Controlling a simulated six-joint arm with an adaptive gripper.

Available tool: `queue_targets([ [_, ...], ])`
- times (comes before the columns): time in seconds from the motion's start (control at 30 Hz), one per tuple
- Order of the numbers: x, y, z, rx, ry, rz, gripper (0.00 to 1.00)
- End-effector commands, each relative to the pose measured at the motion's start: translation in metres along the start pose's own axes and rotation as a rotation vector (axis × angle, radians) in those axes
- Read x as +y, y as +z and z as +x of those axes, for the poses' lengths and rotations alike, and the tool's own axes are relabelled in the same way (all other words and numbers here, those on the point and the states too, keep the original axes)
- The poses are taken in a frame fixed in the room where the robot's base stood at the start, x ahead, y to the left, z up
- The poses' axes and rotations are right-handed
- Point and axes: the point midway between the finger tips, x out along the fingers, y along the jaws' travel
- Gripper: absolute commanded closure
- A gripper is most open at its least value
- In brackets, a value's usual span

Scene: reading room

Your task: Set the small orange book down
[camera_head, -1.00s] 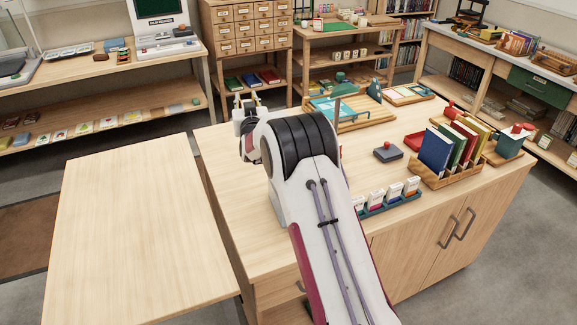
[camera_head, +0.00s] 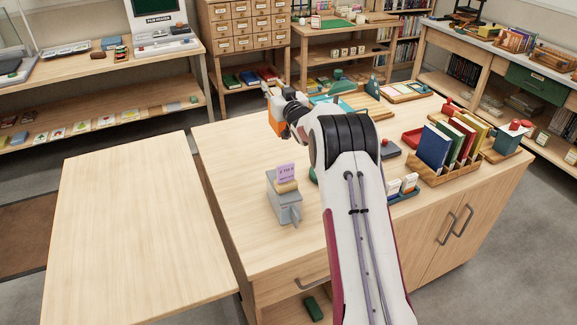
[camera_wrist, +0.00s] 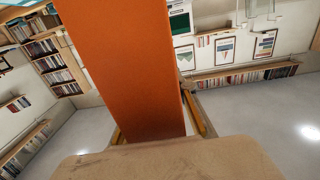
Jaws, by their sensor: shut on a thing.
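The small orange book (camera_head: 276,122) is held up above the far left part of the wooden cabinet top (camera_head: 235,165). In the head view only a small part of it shows, and my arm covers the rest. In the wrist view the orange book (camera_wrist: 130,65) fills the upper middle as a broad flat orange face. My gripper (camera_head: 273,97) is shut on the book, with yellowish finger parts beside its lower end in the wrist view. I cannot see the book touching any surface.
A grey device with a purple card (camera_head: 286,195) stands on the cabinet top left of my arm. A bare wooden table (camera_head: 135,230) lies at left. Flat trays lie behind my arm.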

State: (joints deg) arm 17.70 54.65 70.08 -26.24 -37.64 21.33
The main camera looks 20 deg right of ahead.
Motion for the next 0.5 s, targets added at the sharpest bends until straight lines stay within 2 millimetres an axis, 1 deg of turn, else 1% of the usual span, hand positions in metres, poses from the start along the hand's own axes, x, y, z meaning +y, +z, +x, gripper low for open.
queue_targets([
  [0.03,0.007,0.000,-0.001,0.002,-0.004,-0.001,1.00],
  [0.33,0.033,0.007,-0.006,0.002,-0.037,0.000,1.00],
  [0.4,0.030,0.022,-0.005,-0.002,-0.038,0.002,1.00],
  [0.5,0.030,0.034,-0.005,0.000,-0.037,0.002,1.00],
])
